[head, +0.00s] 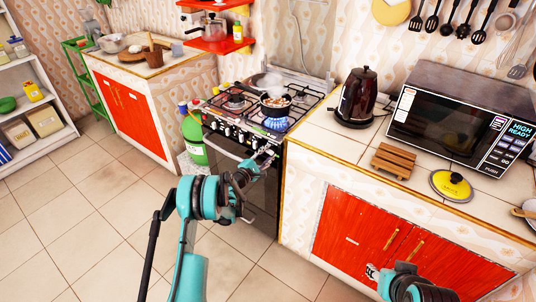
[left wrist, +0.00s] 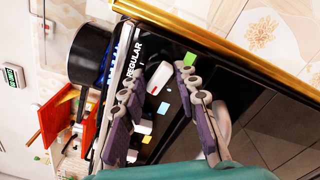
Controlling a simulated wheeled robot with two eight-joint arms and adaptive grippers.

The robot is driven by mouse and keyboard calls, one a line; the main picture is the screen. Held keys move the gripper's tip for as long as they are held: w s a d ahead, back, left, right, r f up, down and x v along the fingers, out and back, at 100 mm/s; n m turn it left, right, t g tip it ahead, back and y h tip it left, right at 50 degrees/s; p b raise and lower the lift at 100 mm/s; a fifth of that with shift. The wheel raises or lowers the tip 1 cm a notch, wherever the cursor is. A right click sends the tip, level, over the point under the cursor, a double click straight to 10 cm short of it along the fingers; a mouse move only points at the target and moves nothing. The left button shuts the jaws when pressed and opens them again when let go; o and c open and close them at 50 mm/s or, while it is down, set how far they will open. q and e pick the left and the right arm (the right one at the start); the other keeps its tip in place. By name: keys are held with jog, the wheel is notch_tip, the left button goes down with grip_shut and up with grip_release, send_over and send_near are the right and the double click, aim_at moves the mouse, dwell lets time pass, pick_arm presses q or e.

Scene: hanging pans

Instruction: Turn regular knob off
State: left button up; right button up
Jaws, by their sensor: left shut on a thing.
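The stove (head: 228,132) stands between two counters, with a row of knobs along its front. A blue flame (head: 276,125) burns under a pan (head: 274,103) on its front right burner. My left gripper (head: 266,152) is at the right end of the stove front. In the left wrist view, the regular knob (left wrist: 158,78), white with a red mark, sits between the fingers of my left gripper (left wrist: 161,73), beside the "REGULAR" label (left wrist: 133,59). The gripper is shut on it, though contact on both sides is hard to see. My right gripper (head: 374,272) shows only partly, low by the red cabinet.
The oven handle (head: 222,146) runs just below the knobs, close to my left gripper. A kettle (head: 357,97), wooden rack (head: 394,160), microwave (head: 440,115) and yellow lid (head: 452,184) stand on the right counter. The floor (head: 90,200) at left is clear.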

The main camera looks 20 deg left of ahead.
pick_arm(q)
jog(key=m, duration=0.4)
jog(key=shift+m, duration=0.3)
jog(key=m, duration=0.7)
jog(key=shift+r, duration=0.1)
jog(key=shift+m, duration=2)
jog(key=o, duration=1.2)
jog(key=shift+c, duration=0.2)
jog(key=shift+s, duration=0.1)
jog(key=v, duration=1.2)
